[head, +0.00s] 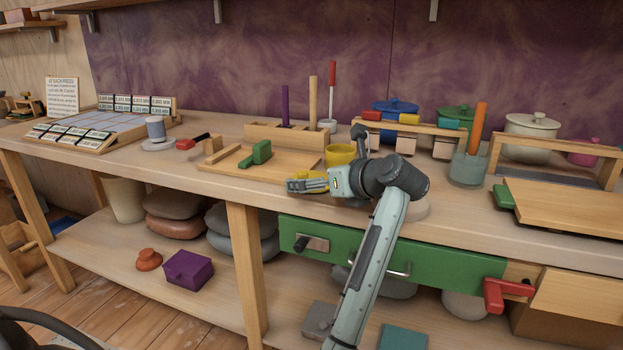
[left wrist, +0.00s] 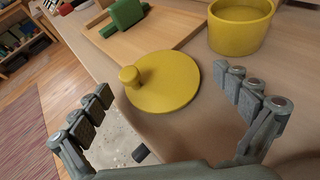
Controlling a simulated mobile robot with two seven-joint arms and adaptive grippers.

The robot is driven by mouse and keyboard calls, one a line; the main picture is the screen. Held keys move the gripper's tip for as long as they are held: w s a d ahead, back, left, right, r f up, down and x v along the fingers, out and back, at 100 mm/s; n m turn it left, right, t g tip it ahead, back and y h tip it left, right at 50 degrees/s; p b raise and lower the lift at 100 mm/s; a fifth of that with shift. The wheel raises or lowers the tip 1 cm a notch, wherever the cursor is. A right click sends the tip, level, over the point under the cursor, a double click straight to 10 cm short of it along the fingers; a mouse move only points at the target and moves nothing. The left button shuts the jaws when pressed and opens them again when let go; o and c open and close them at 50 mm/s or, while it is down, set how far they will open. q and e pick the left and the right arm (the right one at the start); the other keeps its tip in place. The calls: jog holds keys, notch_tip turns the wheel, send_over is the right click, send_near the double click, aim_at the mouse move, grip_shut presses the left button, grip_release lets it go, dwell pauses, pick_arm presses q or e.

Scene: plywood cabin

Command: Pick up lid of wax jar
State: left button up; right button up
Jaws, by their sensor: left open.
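The yellow lid (left wrist: 165,82), a flat disc with a round knob, lies on the bench beside the wooden tray. In the head view the lid (head: 314,175) is partly hidden behind my gripper. The open yellow jar (left wrist: 240,28) stands upright behind it; it also shows in the head view (head: 340,155). My left gripper (left wrist: 168,90) is open, with its fingers spread on either side of the lid and nothing between the pads. In the head view the left gripper (head: 305,186) is at the bench's front edge. My right gripper is not in view.
A wooden tray (head: 229,163) with a green block (head: 256,153) lies left of the lid. A glass cup (head: 467,169) and a wooden rack (head: 412,126) stand to the right. A green drawer (head: 440,267) is below the bench edge.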

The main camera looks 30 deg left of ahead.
pick_arm(q)
jog(key=shift+w+a+f, duration=0.15)
jog(key=shift+a+f, duration=0.05)
jog(key=shift+a, duration=0.2)
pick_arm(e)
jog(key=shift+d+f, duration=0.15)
pick_arm(q)
jog(key=c, duration=1.2)
